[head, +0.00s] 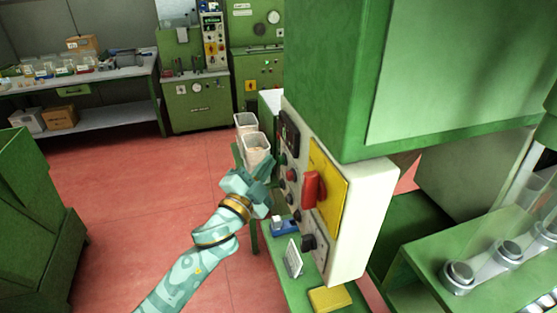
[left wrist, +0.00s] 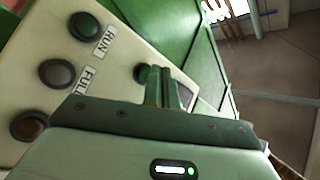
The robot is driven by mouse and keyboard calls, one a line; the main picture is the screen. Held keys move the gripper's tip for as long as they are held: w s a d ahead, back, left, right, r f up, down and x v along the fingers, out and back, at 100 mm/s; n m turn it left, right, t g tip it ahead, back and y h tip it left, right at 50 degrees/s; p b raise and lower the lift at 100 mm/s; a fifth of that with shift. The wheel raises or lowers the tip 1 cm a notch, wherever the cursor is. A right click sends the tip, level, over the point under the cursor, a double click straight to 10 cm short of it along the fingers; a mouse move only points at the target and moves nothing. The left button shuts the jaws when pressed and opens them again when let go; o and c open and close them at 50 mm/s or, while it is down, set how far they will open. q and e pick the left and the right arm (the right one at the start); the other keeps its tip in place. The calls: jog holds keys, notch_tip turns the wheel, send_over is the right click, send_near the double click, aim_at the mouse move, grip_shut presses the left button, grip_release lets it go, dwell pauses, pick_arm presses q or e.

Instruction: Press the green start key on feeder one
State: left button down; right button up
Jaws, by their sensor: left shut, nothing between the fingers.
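The control box of the feeder (head: 345,235) is cream-white, with a yellow plate (head: 330,185) bearing a red rotary switch (head: 311,189) and a column of small round buttons and lamps. My left gripper (head: 268,172) is shut and empty, up against the button side of this box. In the left wrist view its fingers (left wrist: 168,88) are beside a dark green round button (left wrist: 143,75), partly hidden by them; I cannot tell whether they touch. A green lamp labelled RUN (left wrist: 85,27) and a dark one labelled FULL (left wrist: 57,72) are on the same panel. My right gripper is not in view.
Two pale open bins (head: 257,148) stand just beyond my left gripper. A yellow block (head: 329,298) and a small white card (head: 294,258) sit on the green ledge below the box. A large green housing (head: 330,70) overhangs it.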

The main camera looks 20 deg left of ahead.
pick_arm(q)
jog(key=shift+w+d, duration=0.25)
jog(key=shift+d, duration=0.1)
dwell(0.4)
jog(key=shift+s+a, duration=0.1)
jog(key=shift+a, duration=0.05)
jog(key=shift+s+a, duration=0.45)
jog(key=shift+a, duration=0.1)
jog(key=shift+s+a+p, duration=0.4)
jog(key=shift+s+a, duration=0.35)
jog(key=shift+a, duration=0.25)
jog(key=shift+s+a+p, duration=0.35)
jog(key=shift+s+a, duration=0.4)
jog(key=shift+a, duration=0.25)
